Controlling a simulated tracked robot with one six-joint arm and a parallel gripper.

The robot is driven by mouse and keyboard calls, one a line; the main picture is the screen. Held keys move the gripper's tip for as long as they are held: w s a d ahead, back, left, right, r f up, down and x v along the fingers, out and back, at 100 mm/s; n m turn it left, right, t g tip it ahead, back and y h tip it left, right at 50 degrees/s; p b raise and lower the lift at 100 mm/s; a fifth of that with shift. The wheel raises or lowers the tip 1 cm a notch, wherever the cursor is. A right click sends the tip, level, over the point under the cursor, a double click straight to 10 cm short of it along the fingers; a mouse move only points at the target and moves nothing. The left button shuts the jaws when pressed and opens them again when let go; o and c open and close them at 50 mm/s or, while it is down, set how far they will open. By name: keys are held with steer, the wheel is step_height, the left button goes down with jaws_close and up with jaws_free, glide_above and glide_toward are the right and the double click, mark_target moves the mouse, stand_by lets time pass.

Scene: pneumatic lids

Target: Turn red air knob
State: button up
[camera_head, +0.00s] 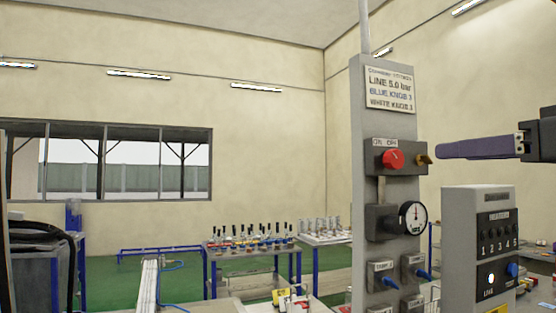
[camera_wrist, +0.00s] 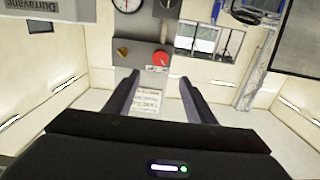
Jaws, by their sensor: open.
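The red air knob (camera_head: 392,159) sits on a dark block on the upper part of a grey panel (camera_head: 372,110), below an ON/OFF label. In the wrist view the red knob (camera_wrist: 160,58) appears upside down, just beyond and between the fingertips. My gripper (camera_head: 440,151) is right of the panel in the head view, at about knob height and apart from it. In the wrist view my gripper (camera_wrist: 159,76) has its two dark fingers spread wide with nothing between them. In the head view one finger hides the other.
A brass fitting (camera_head: 425,160) juts from the right of the knob block. A pressure gauge (camera_head: 412,218) and blue knobs (camera_head: 424,274) are below. A grey heater box (camera_head: 476,215) stands at lower right, under my gripper. Tables with small items (camera_head: 252,242) stand behind.

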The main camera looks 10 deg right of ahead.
mark_target(397, 158)
steer(key=shift+w+a, duration=0.3)
steer(key=shift+w, duration=1.95)
steer(key=shift+w+a, duration=0.35)
steer(key=shift+w, duration=1.9)
steer(key=shift+w+a, duration=0.3)
steer(key=shift+w, duration=1.95)
